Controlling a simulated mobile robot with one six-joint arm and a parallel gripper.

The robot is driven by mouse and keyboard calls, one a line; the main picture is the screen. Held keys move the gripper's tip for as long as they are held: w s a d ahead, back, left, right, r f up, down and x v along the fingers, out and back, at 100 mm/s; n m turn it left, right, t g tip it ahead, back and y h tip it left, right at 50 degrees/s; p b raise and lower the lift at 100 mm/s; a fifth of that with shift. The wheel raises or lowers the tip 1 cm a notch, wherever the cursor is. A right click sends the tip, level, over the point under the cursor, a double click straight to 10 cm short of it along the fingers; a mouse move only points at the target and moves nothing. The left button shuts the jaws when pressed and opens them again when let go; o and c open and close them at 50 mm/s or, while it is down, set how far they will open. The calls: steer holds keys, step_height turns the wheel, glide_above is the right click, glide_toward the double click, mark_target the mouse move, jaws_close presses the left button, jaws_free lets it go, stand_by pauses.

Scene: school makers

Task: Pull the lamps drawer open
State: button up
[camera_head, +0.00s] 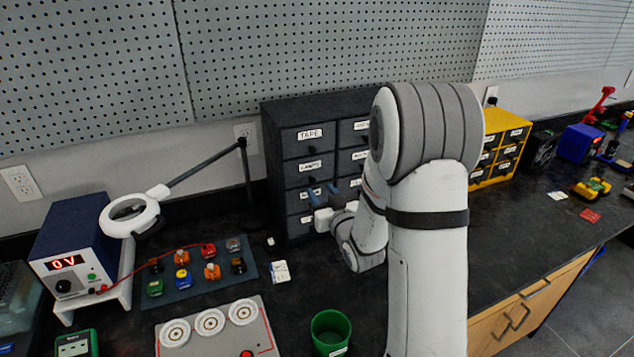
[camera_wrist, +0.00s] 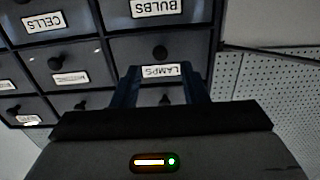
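The lamps drawer (camera_head: 310,165) is in the left column of the dark grey cabinet, second from the top, and looks shut. In the upside-down wrist view, its LAMPS label (camera_wrist: 160,71) lies between my fingertips, with its round dark knob (camera_wrist: 160,52) just past them. My gripper (camera_head: 322,192) has two blue fingers spread apart in front of the left column. It also shows in the wrist view (camera_wrist: 160,73), with nothing held between the fingers. I cannot tell the exact gap to the knob. My arm hides part of the cabinet's right side in the head view.
The dark cabinet (camera_head: 270,130) stands against the pegboard wall. A magnifier lamp (camera_head: 130,214) and a power supply (camera_head: 72,262) stand left. A green cup (camera_head: 331,330) is in front. A yellow drawer cabinet (camera_head: 503,140) stands right.

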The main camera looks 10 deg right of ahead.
mark_target(314, 181)
steer(key=w, duration=0.2)
steer(key=w+a+p, duration=0.1)
steer(key=w, duration=0.1)
steer(key=shift+w, duration=0.4)
jaws_close()
